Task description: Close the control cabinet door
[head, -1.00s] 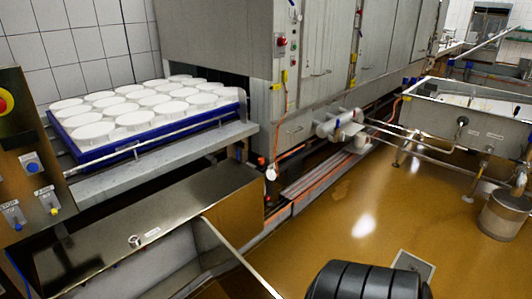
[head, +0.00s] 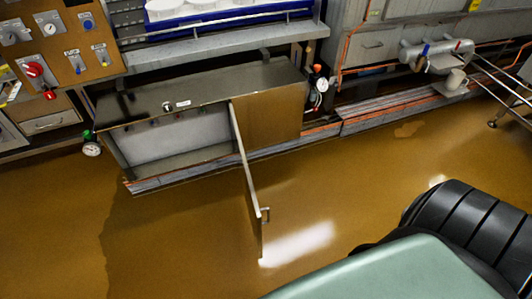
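The control cabinet (head: 205,88) is a low steel box in the upper left of the head view. Its door (head: 242,160) stands open, swung out into the room and seen nearly edge-on. A small handle (head: 264,214) sits near the door's free end. The left part of the cabinet front is open and shows a pale interior (head: 170,138). The right part of the front is a closed brown-reflecting panel (head: 272,118). Neither of my grippers is in view.
A control panel with knobs (head: 60,45) stands left of the cabinet. A shelf with a blue tray (head: 225,22) is behind it. A pipe and cylinder (head: 437,52) are at the upper right. The wet brown floor (head: 180,235) before the cabinet is clear. My own body fills the lower right.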

